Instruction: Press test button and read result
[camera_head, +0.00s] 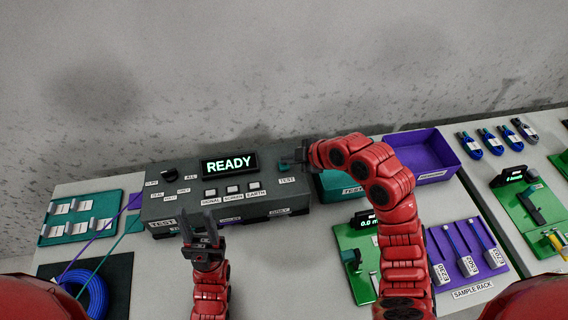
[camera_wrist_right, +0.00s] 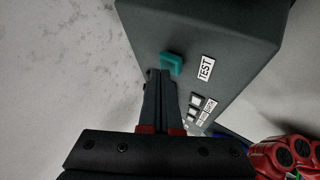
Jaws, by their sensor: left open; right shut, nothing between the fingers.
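The grey tester box (camera_head: 188,208) stands on the table against the wall. Its display (camera_head: 229,164) reads READY in green letters. The teal test button (camera_head: 284,167) is at the right end of its top, above a TEST label. My right gripper (camera_head: 296,164) is shut and empty, with its tips at the button. In the right wrist view the teal button (camera_wrist_right: 172,63) shows just beyond the fingertips (camera_wrist_right: 160,76); I cannot tell whether they touch it. My left gripper (camera_head: 201,229) is open and empty in front of the box's front face.
A coiled blue cable (camera_head: 86,293) lies on a dark mat at left, with purple and teal leads running to the box. A teal tray (camera_head: 78,218) is at far left. A purple bin (camera_head: 422,155) and a green board (camera_head: 356,262) stand at right, beside the sample rack (camera_head: 468,246).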

